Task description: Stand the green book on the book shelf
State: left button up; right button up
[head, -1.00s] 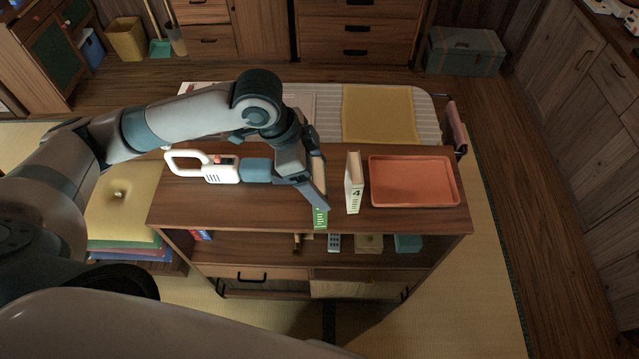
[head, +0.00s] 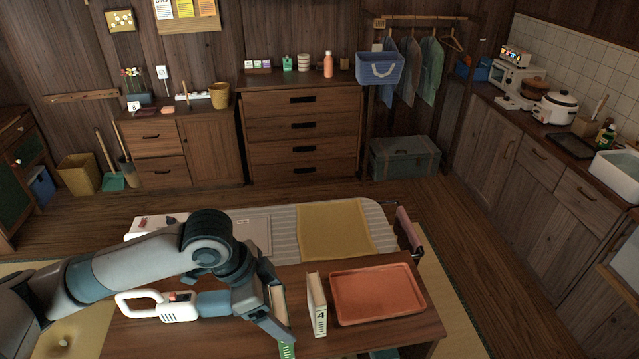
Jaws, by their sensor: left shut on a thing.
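My left gripper (head: 277,316) is shut on the green book (head: 287,350), whose green spine shows below the fingers at the bottom edge of the picture. The fingers and wrist hide much of the book. I cannot tell which furniture is the book shelf. My right gripper is not in view.
An orange tray (head: 377,294) lies right of the pale book. Behind is a striped surface with a yellow cloth (head: 335,231). A drawer chest (head: 303,125) stands at the back wall, a kitchen counter (head: 545,143) at right.

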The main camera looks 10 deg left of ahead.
pick_arm(q)
jog(key=shift+w+f+b, duration=0.2)
jog(key=shift+f+b, duration=0.1)
jog(key=shift+b, duration=0.2)
jog(key=w+f+n+b, duration=0.1)
jog(key=b, duration=0.1)
jog(key=w+a+f+n+t+b, duration=0.1)
jog(key=n+b, duration=0.1)
jog(key=w+a+f+n+y+b, duration=0.1)
jog(key=n+b, duration=0.1)
jog(key=shift+t, duration=0.3)
jog(key=w+a+n+y+b, duration=0.1)
jog(key=n+b, duration=0.1)
jog(key=b, duration=0.1)
jog(key=w+a+f+n+y+b, duration=0.1)
jog(key=w+n+b, duration=0.1)
jog(key=n, duration=0.1)
jog(key=w+a+n+t+y+b, duration=0.1)
jog(key=n+b, duration=0.2)
jog(key=shift+w+a+f+b, duration=0.2)
jog(key=shift+a+f+b, duration=0.05)
jog(key=shift+f+b, duration=0.1)
dwell(0.4)
jog(key=shift+d+r, duration=0.1)
